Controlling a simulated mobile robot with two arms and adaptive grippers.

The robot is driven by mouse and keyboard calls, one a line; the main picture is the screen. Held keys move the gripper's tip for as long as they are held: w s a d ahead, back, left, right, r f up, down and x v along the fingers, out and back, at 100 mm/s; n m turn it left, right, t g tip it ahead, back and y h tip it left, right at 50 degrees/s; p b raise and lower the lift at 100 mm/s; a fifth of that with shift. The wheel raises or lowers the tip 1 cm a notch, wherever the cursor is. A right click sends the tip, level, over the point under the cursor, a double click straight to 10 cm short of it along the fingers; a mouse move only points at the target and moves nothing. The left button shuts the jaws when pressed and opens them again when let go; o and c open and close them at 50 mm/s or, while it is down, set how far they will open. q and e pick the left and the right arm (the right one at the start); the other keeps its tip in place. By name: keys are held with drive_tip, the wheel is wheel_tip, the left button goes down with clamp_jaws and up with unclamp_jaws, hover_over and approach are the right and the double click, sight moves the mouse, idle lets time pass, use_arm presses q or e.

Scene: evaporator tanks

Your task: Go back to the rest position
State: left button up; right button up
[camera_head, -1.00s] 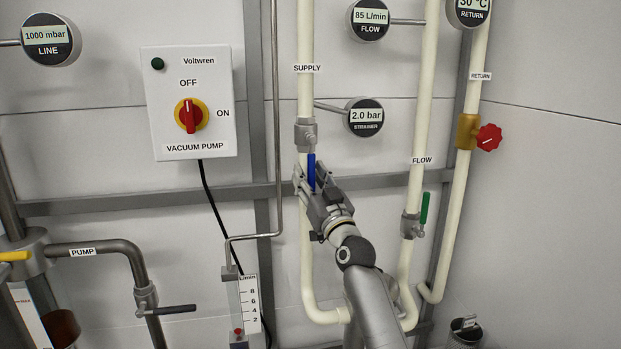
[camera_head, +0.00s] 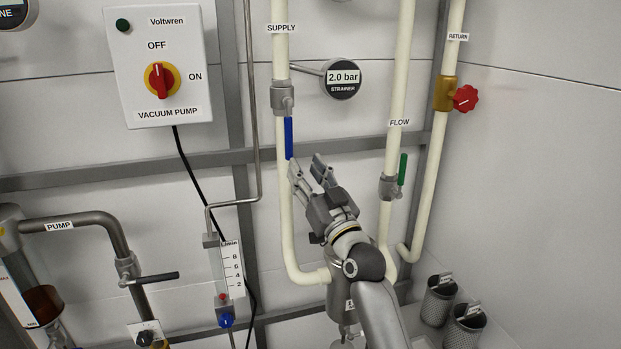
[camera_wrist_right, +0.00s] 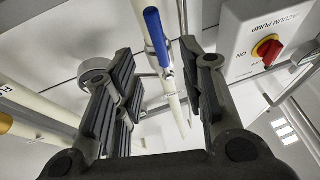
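My right gripper (camera_head: 306,172) is open and empty in the head view, a little below and to the right of the blue valve handle (camera_head: 288,138) on the supply pipe (camera_head: 283,215). The blue handle hangs straight down along the pipe, apart from the fingers. In the right wrist view the open right gripper (camera_wrist_right: 160,100) shows both fingers spread wide, with the blue handle (camera_wrist_right: 157,36) visible beyond and between them. My left gripper is in neither view.
A green-handled valve (camera_head: 402,169) on the flow pipe stands right of my right gripper. A red knob (camera_head: 465,99) is on the return pipe. The vacuum pump box (camera_head: 157,66), pump pipe (camera_head: 90,222) and flow gauge (camera_head: 231,268) are left. Mesh baskets (camera_head: 438,301) stand at lower right.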

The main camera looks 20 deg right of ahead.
drive_tip(key=shift+v, duration=0.85)
wheel_tip(320, 180, down, 36)
drive_tip(key=g+h, duration=0.2)
drive_tip(key=g, duration=0.5)
drive_tip(key=s+d+f+g+h, duration=0.1)
drive_tip(key=s+f+g, duration=0.1)
drive_tip(key=s+f, duration=0.45)
drive_tip(key=s+f+g, duration=0.2)
drive_tip(key=s+f, duration=0.1)
drive_tip(key=f, duration=0.7)
drive_tip(key=s+d+f+g+h, duration=0.1)
drive_tip(key=s+f+g, duration=0.2)
drive_tip(key=s+f, duration=0.8)
drive_tip(key=s+d+f+g, duration=0.2)
drive_tip(key=s+f, duration=0.8)
drive_tip(key=s, duration=0.3)
drive_tip(key=s+d+f+g, duration=0.1)
drive_tip(key=s+f+g, duration=0.1)
drive_tip(key=s, duration=1)
drive_tip(key=s+d+f+g+h, duration=0.1)
drive_tip(key=s+f, duration=0.4)
drive_tip(key=s, duration=0.8)
drive_tip(key=shift+s+d+f+g, duration=0.3)
drive_tip(key=shift+d+g, duration=0.25)
drive_tip(key=shift+g, duration=0.45)
